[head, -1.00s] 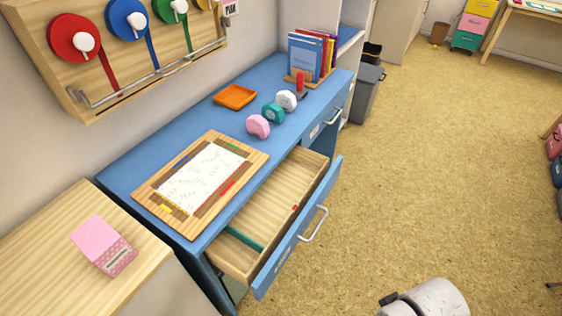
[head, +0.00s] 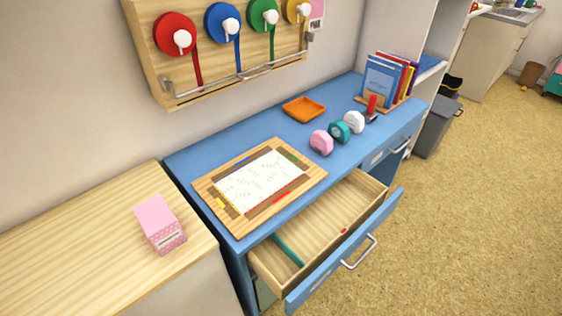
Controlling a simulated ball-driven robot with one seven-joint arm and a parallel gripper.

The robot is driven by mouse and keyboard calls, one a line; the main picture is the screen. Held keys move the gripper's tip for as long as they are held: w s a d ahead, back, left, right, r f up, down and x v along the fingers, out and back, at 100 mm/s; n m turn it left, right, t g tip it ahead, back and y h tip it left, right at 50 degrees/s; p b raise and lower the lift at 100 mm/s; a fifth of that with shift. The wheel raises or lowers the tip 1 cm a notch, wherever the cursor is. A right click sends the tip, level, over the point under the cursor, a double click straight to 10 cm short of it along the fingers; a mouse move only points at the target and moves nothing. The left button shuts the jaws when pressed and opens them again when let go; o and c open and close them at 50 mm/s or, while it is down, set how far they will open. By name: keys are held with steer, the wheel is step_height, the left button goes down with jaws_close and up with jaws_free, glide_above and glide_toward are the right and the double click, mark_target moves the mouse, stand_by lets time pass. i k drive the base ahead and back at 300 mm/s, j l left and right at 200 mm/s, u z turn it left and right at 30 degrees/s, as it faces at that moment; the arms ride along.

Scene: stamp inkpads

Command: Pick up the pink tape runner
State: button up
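The pink tape runner (head: 321,142) stands on the blue desk (head: 190,160), to the right of the wooden board. A teal tape runner (head: 339,131) and a white tape runner (head: 354,121) stand in a row behind it, towards the back right. They are close together; I cannot tell if they touch. My gripper is not in view.
A wooden board (head: 315,175) with paper lies on the desk. A drawer (head: 318,222) stands open at the front, holding a teal stick. An orange tray (head: 304,109) and a book rack are behind. A pink box (head: 158,222) sits on the left cabinet.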

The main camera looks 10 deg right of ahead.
mark_target(321, 142)
steer(key=u, duration=0.45)
steer(key=i+u, duration=0.1)
steer(key=u, duration=1.25)
steer(key=l+u, duration=0.1)
steer(key=u, duration=0.35)
steer(key=i+u, duration=0.1)
steer(key=u, duration=0.35)
steer(key=l, duration=0.3)
steer(key=l+z, duration=0.1)
steer(key=z, duration=0.3)
steer(key=l+z, duration=0.1)
steer(key=z, duration=0.75)
steer(key=i+l+z, duration=0.1)
steer(key=z, duration=0.3)
